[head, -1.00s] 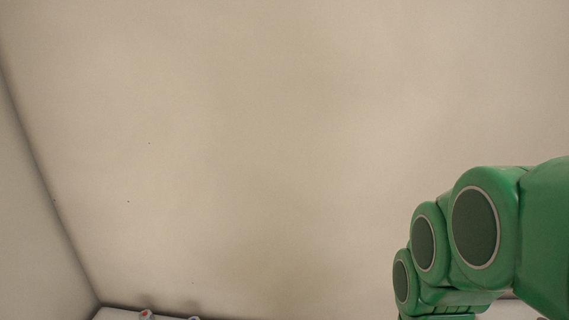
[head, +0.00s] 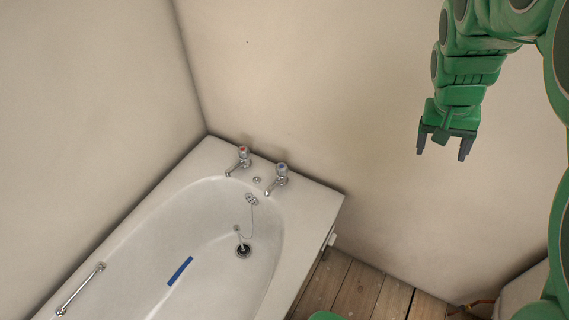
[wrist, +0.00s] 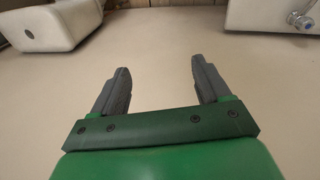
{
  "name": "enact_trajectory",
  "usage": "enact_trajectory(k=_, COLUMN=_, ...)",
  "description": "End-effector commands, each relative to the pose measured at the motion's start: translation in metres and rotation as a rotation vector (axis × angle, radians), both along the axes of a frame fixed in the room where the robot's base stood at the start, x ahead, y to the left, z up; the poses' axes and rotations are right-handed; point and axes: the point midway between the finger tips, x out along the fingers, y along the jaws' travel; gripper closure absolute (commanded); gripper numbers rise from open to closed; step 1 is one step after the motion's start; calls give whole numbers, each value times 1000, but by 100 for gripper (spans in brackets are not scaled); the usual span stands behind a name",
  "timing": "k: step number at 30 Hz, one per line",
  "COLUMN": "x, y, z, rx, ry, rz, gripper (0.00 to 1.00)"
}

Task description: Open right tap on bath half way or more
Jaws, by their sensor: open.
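The white bath (head: 213,259) stands in the corner in the head view. Its right tap (head: 278,180) is chrome with a blue-marked top, on the bath's far rim. The left tap (head: 240,160) has a red-marked top. My gripper (head: 441,155) is at the upper right, well apart from the taps and to their right, in front of the wall. Its fingers are spread and empty, also in the wrist view (wrist: 161,80). In the wrist view a bath corner with one tap (wrist: 301,20) shows at the top right.
A grab handle (head: 80,288) is on the bath's left side. A blue strip (head: 180,271) lies in the bath. A plug chain hangs near the drain (head: 243,251). Wooden floor (head: 355,287) is right of the bath. A white fixture (head: 524,290) stands at the lower right.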

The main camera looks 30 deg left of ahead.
Motion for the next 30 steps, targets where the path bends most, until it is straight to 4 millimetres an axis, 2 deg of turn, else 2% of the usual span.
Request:
enact_trajectory(k=1, x=11, y=8, z=-5, rx=-7, ry=-1, rz=7, gripper=24)
enact_trajectory(k=6, x=41, y=37, z=-20, rx=-31, ry=-10, rz=28, gripper=24)
enact_trajectory(k=15, x=87, y=99, z=-54, rx=-57, ry=-25, rz=84, gripper=24)
enact_trajectory(k=22, x=111, y=156, z=-89, rx=-69, ry=-31, rz=141, gripper=24)
enact_trajectory(k=30, x=123, y=220, z=-132, rx=-66, ry=-29, rz=208, gripper=24)
